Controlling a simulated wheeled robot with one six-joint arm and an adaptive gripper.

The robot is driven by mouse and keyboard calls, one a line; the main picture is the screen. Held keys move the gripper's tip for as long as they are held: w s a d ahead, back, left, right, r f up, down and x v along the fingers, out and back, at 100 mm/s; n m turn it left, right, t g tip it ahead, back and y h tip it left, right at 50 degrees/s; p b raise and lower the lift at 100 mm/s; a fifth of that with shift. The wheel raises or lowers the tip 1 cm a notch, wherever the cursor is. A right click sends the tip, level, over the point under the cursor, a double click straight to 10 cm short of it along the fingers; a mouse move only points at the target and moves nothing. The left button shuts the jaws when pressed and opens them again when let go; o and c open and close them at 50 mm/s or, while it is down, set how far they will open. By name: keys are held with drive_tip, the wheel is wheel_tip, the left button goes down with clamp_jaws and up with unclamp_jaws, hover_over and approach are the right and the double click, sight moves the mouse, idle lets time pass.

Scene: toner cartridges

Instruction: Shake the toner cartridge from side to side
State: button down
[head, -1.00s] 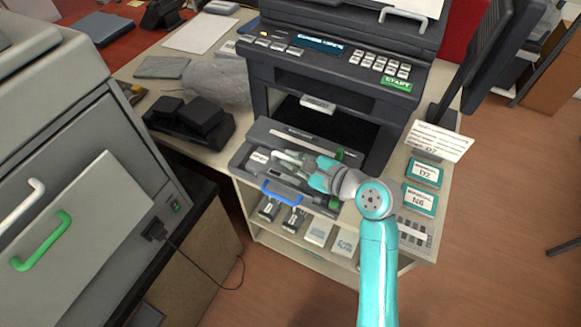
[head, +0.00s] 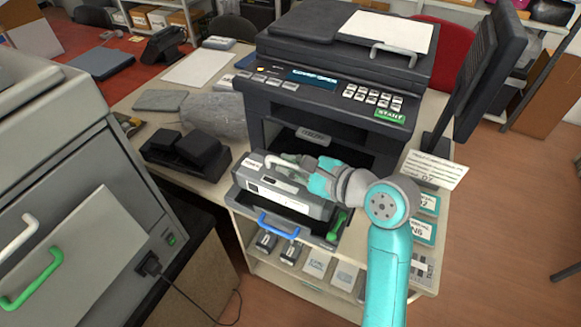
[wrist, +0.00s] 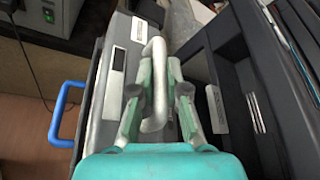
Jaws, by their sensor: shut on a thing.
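The toner cartridge (head: 283,192) is a long grey box with a pale label at its left end. It is raised above the printer's open front tray (head: 331,240), roughly level. In the wrist view the cartridge (wrist: 113,90) shows its white loop handle (wrist: 155,88). My gripper (head: 300,165) comes in from the right and is shut on that handle; in the wrist view its two green-grey fingers (wrist: 157,100) sit on either side of it. The cartridge hides part of the tray below.
The black printer (head: 335,80) stands right behind the cartridge, with its START panel above. A blue handle (head: 278,226) and a green lever (head: 336,226) are on the open tray. A black desk device (head: 185,158) stands to the left.

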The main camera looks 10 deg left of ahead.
drive_tip(key=shift+d, duration=0.1)
drive_tip(key=shift+s+d, duration=0.35)
drive_tip(key=shift+d, duration=0.5)
drive_tip(key=shift+s+d, duration=0.3)
drive_tip(key=shift+d, duration=0.5)
drive_tip(key=shift+s+d, duration=0.35)
drive_tip(key=shift+d, duration=0.5)
drive_tip(key=shift+w+a, duration=0.35)
drive_tip(key=shift+a, duration=0.5)
drive_tip(key=shift+w+a, duration=0.3)
drive_tip(key=shift+a, duration=0.6)
drive_tip(key=shift+w+a, duration=0.35)
drive_tip(key=shift+a, duration=0.5)
drive_tip(key=shift+s+d, duration=0.35)
drive_tip(key=shift+d, duration=0.5)
drive_tip(key=shift+s+d, duration=0.3)
drive_tip(key=shift+d, duration=0.6)
drive_tip(key=shift+s+d, duration=0.35)
drive_tip(key=shift+d, duration=0.5)
drive_tip(key=shift+a, duration=0.1)
drive_tip(key=shift+w+a, duration=0.35)
drive_tip(key=shift+a, duration=0.5)
drive_tip(key=shift+w+a, duration=0.3)
drive_tip(key=shift+a, duration=0.5)
drive_tip(key=shift+w+a, duration=0.35)
drive_tip(key=shift+a, duration=0.5)
